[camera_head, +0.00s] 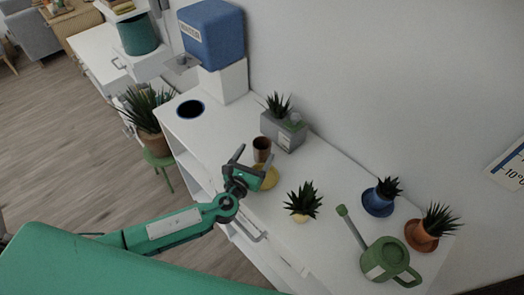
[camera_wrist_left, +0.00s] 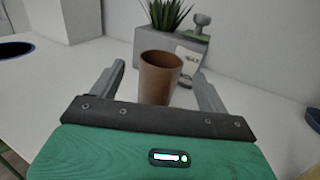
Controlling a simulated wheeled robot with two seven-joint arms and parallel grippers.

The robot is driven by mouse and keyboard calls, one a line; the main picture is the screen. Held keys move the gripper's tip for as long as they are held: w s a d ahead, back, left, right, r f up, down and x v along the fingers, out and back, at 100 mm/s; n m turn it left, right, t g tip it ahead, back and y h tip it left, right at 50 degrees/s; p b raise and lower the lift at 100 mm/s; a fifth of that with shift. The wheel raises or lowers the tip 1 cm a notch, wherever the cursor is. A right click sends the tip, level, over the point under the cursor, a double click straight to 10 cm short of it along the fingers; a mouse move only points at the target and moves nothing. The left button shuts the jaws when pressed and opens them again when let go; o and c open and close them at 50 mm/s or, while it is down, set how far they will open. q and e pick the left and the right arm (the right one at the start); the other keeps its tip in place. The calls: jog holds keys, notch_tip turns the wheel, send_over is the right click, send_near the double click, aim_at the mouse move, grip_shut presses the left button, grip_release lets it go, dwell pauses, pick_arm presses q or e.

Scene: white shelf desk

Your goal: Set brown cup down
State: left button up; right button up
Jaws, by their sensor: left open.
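The brown cup (camera_head: 262,148) stands upright on the white desk top (camera_head: 225,139), just in front of a grey planter block. In the left wrist view the brown cup (camera_wrist_left: 160,76) sits between the two spread fingers, with a gap on each side; its base is partly hidden by my gripper. My left gripper (camera_head: 252,162) is open around or just short of the cup. It also shows in the left wrist view (camera_wrist_left: 160,85). My right gripper does not show.
The grey planter (camera_head: 283,132) is right behind the cup. A yellow round thing (camera_head: 266,178) lies beside my gripper. A potted plant (camera_head: 303,204), a green watering can (camera_head: 385,262) and two more pots stand right. A dark round opening (camera_head: 190,109) and blue water dispenser (camera_head: 212,34) are left.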

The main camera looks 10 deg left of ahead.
pick_arm(q)
jog(key=shift+w+d+f+p, duration=0.1)
jog(key=shift+w+d+p, duration=0.1)
jog(key=shift+w, duration=0.65)
jog(key=shift+w+d+f+p, duration=0.1)
jog(key=shift+w+d+p, duration=0.15)
jog(key=shift+w, duration=0.65)
jog(key=shift+w+d+f+p, duration=0.1)
jog(key=shift+w+d+p, duration=0.1)
jog(key=shift+w, duration=0.65)
jog(key=shift+r, duration=0.1)
jog(key=c, duration=1.1)
jog(key=shift+c, duration=0.7)
jog(key=shift+r, duration=0.15)
